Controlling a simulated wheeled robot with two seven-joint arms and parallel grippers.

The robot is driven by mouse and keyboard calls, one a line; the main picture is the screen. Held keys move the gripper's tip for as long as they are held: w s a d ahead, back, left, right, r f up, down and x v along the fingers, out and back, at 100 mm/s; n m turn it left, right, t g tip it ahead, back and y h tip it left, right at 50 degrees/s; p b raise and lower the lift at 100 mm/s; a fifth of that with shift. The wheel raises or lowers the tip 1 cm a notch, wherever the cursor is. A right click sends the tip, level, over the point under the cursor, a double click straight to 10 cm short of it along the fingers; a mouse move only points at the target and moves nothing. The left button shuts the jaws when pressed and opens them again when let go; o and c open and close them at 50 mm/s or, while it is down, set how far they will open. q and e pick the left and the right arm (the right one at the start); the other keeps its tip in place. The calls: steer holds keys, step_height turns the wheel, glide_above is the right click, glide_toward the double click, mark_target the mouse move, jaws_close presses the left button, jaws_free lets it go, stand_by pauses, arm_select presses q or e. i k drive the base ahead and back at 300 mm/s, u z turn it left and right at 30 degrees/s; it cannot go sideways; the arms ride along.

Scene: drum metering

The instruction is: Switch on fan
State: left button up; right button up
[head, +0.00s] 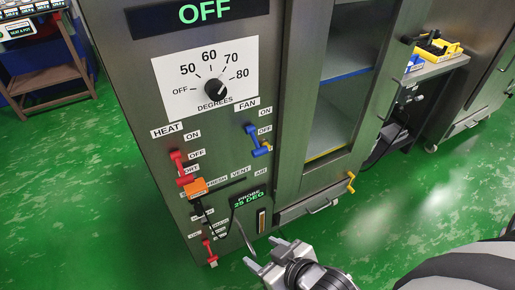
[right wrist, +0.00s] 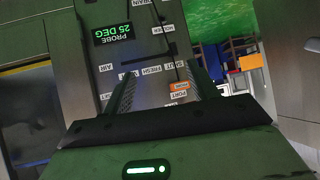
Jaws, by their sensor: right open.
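The fan switch (head: 258,141) is a blue lever on the steel cabinet front, under the FAN label. Its handle slants down to the right, beside the OFF label and below ON. My right gripper (head: 262,254) is open and empty, well below the blue lever and apart from it, near the cabinet's lower part. In the right wrist view my open right gripper (right wrist: 163,88) faces the panel, which appears upside down; the blue lever cannot be made out there. My left gripper is not in view.
A red HEAT lever (head: 181,168) sits left of the fan switch. The dial (head: 215,90) is above, under a display reading OFF. An orange block (head: 195,188), thin dark rods and a probe display (head: 249,200) are lower. A glazed door (head: 345,80) stands right.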

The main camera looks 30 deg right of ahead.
mark_target(250, 129)
steer(key=k, duration=0.5)
steer(key=z, duration=0.9)
steer(key=i, duration=0.75)
steer(key=u, duration=1.4)
